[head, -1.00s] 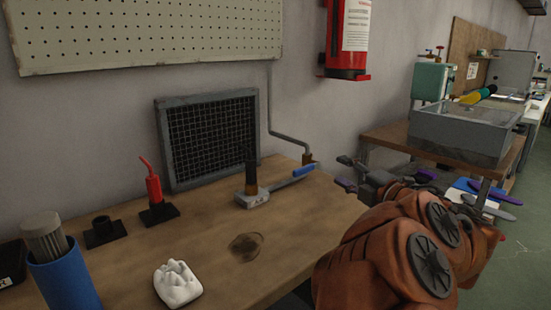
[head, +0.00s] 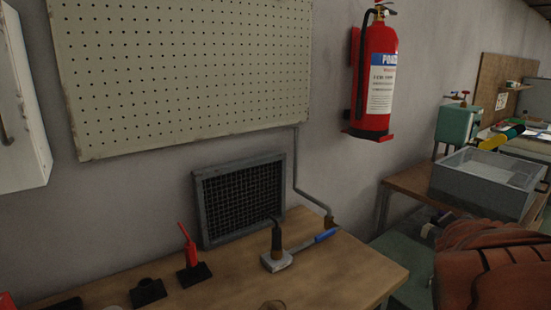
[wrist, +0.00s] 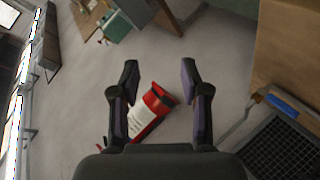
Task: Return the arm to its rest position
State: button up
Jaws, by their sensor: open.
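My gripper (wrist: 159,70) is open and empty in the wrist view, its two dark fingers with purple pads spread well apart. The red fire extinguisher (wrist: 150,112) shows behind and between the fingers, with no contact visible. In the head view my orange arm is at the lower right edge, and most of the gripper is hidden or out of frame there.
A grey basin (head: 485,182) stands right. The extinguisher (head: 378,85) hangs on the wall beside a pegboard (head: 190,70).

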jog(key=s+a+m+g+y+p, duration=0.1)
jog(key=s+a+g+p, duration=0.3)
jog(key=s, duration=0.6)
jog(key=s+a+f+m+g+y+p, duration=0.1)
jog(key=s+a+g+y+p, duration=0.2)
jog(key=s+a, duration=0.6)
jog(key=s+a+m+g+y+p, duration=0.2)
jog(key=s+a+g+p, duration=0.4)
jog(key=s, duration=0.5)
jog(key=shift+s+a+f+y+p, duration=0.15)
jog(key=shift+s+a+y+p, duration=0.05)
jog(key=shift+a+y+p, duration=0.35)
